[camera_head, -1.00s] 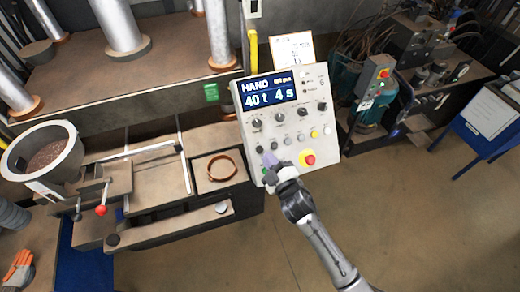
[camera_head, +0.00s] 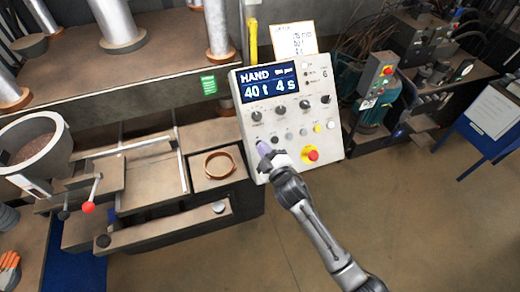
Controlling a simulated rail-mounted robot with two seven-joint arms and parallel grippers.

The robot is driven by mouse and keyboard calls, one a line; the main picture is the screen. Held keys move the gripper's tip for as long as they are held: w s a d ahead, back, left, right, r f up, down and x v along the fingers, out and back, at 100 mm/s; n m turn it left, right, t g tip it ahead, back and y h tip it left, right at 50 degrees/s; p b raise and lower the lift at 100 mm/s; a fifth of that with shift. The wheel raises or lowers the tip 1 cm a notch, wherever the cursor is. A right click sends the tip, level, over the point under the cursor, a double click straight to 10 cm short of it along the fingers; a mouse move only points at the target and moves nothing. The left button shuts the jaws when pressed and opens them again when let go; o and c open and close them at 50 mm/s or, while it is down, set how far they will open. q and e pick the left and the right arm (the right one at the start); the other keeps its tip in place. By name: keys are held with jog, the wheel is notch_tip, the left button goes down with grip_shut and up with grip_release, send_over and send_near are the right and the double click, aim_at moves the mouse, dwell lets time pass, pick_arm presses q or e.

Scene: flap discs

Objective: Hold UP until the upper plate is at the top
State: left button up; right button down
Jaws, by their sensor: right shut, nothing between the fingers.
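The light control panel (camera_head: 334,139) stands at the centre, its display (camera_head: 270,83) reading HAND, 40 t, 4 s. My right gripper (camera_head: 265,150) is shut and empty. Its fingertips are at the lower left of the panel face, over or against the left end of the lower button row. The button under them is hidden, so I cannot read it or tell whether it is pressed. A brown press plate (camera_head: 90,72) with silver columns (camera_head: 115,18) shows at the upper left. I cannot tell whether it is the upper plate. My left gripper is not in view.
A red emergency button (camera_head: 311,155) on a yellow ring is right of the gripper. A copper ring (camera_head: 219,164) lies in a tray left of the panel. A bowl (camera_head: 62,150) and a red-knobbed lever (camera_head: 88,207) are at left. Floor at lower right is clear.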

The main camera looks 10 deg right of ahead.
jog(key=shift+w+f+b, duration=0.55)
jog(key=shift+w+f, duration=0.1)
jog(key=shift+w, duration=0.05)
jog(key=shift+w+a, duration=0.1)
jog(key=shift+w, duration=0.05)
dwell(0.4)
dwell(0.8)
jog(key=shift+f, duration=0.15)
dwell(0.3)
jog(key=shift+w+f+b, duration=0.15)
jog(key=shift+w+b, duration=0.1)
jog(key=shift+b, duration=0.15)
jog(key=shift+w, duration=0.1)
dwell(0.3)
